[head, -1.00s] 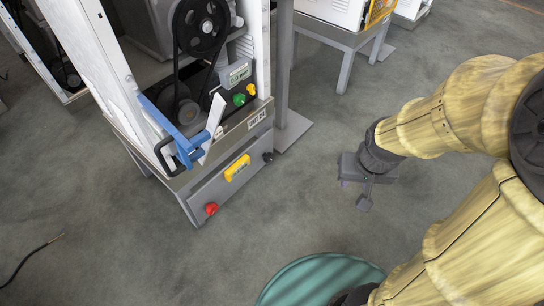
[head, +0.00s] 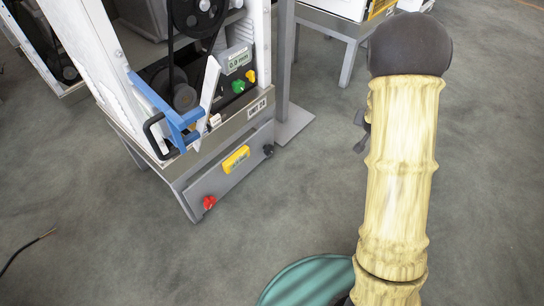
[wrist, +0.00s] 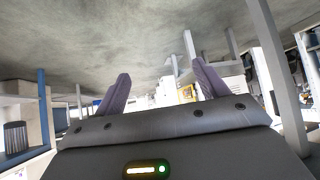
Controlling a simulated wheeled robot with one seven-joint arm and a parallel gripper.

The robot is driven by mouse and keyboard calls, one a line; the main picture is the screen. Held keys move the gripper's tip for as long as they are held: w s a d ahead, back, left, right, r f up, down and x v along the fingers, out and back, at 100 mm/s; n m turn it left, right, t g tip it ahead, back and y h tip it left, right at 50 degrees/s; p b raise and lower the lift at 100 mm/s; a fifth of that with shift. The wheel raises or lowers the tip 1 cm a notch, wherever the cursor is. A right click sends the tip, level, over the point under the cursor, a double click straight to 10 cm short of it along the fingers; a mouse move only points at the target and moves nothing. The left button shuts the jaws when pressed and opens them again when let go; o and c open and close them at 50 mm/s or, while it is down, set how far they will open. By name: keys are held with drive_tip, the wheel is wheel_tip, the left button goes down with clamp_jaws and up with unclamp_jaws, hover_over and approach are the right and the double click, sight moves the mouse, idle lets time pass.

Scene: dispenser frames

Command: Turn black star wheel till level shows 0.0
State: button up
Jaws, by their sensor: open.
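The black star wheel (head: 268,150) is at the right end of the grey panel low on the dispenser frame. A yellow level (head: 236,159) with a small display sits on that panel, left of the wheel; its reading is too small to tell. My gripper (wrist: 160,67) is open and empty in the wrist view, its two fingers spread apart. In the head view it is mostly hidden behind my arm, right of the panel and well apart from the wheel. The wheel cannot be made out in the wrist view.
A red star wheel (head: 209,202) is at the panel's left end. Above are a grey display (head: 237,60), a green knob (head: 238,87) and a blue bracket (head: 165,108). A grey post (head: 283,70) stands just behind the panel. Floor between panel and arm is clear.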

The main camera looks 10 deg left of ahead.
drive_tip(key=w+a+f+n+t+y+b, duration=0.2)
drive_tip(key=w+f+n+t+y+b, duration=0.4)
drive_tip(key=w+f, duration=1.1)
drive_tip(key=s+a+f+n+g+y+b, duration=0.2)
drive_tip(key=s+a+f+n+y+b, duration=0.1)
drive_tip(key=a+f, duration=0.5)
drive_tip(key=s+a+f+n+g+y+b, duration=0.2)
drive_tip(key=s+a+f+y, duration=0.6)
drive_tip(key=f, duration=0.5)
drive_tip(key=n+b, duration=0.1)
drive_tip(key=n, duration=0.1)
drive_tip(key=shift+s+a+f+n+b, duration=0.25)
drive_tip(key=shift+f+n+b, duration=0.05)
drive_tip(key=shift+f+n, duration=0.1)
